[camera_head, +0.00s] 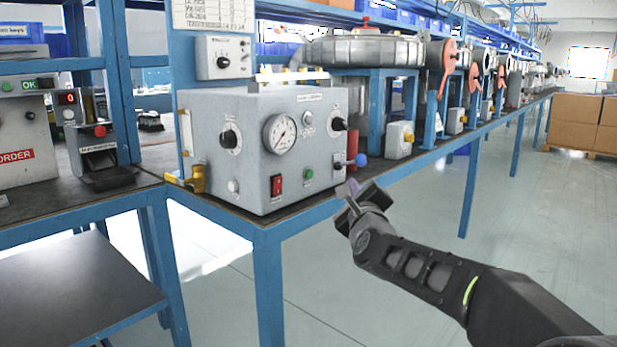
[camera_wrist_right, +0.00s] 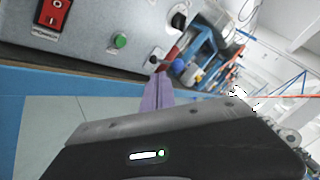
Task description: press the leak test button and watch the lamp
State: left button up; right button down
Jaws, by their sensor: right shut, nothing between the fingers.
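The grey leak test box (camera_head: 255,165) stands at the bench corner, with a round gauge (camera_head: 280,134) and black knobs on its front. A small green button (camera_head: 309,174) sits low on the front, right of a red rocker switch (camera_head: 276,185); the green button also shows in the wrist view (camera_wrist_right: 120,41). A pale round fitting (camera_head: 307,118), possibly a lamp, sits right of the gauge; I cannot tell if it is lit. My right gripper (camera_head: 352,188) is shut and empty, in front of the box's lower right corner, apart from the button. My left gripper is not in view.
A blue ball-ended lever (camera_head: 361,160) is close beside my right gripper. A brass fitting (camera_head: 196,180) juts from the box's left side. The blue bench frame (camera_head: 268,235) runs below the box. Open floor (camera_head: 400,220) lies right of the bench.

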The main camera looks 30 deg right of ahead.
aim_at(309, 174)
jog(key=w+a+p, duration=0.2)
jog(key=w+p, duration=0.4)
jog(key=w, duration=0.2)
jog(key=shift+w+a, duration=0.15)
jog(key=shift+a, duration=0.1)
jog(key=shift+w, duration=0.1)
dwell(1.8)
jog(key=shift+w+a, duration=0.15)
jog(key=shift+w, duration=0.2)
